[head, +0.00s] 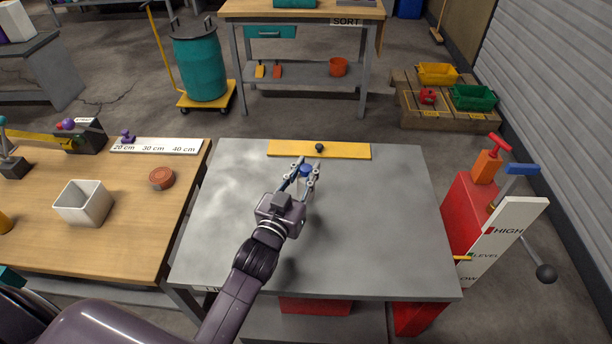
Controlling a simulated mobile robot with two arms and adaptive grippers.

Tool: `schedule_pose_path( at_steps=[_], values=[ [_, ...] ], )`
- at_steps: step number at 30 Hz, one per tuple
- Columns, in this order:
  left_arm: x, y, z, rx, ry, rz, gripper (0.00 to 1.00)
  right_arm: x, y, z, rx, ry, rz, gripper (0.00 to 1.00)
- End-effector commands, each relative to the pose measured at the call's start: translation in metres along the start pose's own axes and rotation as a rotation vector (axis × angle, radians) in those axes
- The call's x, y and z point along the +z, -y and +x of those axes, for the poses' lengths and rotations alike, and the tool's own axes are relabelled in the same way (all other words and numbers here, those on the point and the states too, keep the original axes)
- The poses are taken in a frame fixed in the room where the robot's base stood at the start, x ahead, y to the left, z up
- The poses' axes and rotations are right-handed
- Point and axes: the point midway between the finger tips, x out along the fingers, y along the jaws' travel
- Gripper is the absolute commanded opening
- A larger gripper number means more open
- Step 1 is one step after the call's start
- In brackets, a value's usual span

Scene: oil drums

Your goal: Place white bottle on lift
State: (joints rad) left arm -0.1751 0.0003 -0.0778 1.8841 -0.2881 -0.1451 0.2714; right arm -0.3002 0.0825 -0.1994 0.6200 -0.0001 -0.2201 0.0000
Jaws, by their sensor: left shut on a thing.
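My left gripper (301,180) reaches over the grey top of the lift (380,230) and is shut on the white bottle. The bottle's blue cap (306,171) shows between the fingertips, and its pale body is mostly hidden by the fingers. The bottle is over the lift top, near its far middle; I cannot tell whether its base touches the surface. My right gripper is not in view.
A yellow strip (345,150) with a black knob lies along the lift's far edge. A red post with a HIGH/LEVEL/LOW board (505,235) stands at the right. A wooden table (120,245) with a white box (83,203) adjoins at left. Most of the lift top is clear.

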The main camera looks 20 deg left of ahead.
Motion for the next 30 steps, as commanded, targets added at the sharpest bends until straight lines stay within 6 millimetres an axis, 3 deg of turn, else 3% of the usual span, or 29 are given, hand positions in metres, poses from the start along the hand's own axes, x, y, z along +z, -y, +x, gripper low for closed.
schedule_pose_path(
  at_steps=[4,17,18,21,30],
  values=[
    [0.019,0.000,0.000,-0.001,0.000,-0.001,0.00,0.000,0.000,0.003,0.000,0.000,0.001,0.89],
    [0.025,0.000,0.000,0.000,-0.002,-0.001,0.00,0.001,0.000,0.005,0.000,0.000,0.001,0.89],
    [0.025,0.000,0.000,0.000,-0.001,-0.001,0.24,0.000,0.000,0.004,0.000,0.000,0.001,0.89],
    [0.024,0.000,0.000,0.000,-0.001,-0.001,0.35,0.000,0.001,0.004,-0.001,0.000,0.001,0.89],
    [0.023,0.000,0.000,0.000,-0.001,-0.001,0.37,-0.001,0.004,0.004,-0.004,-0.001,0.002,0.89]
  ],
)
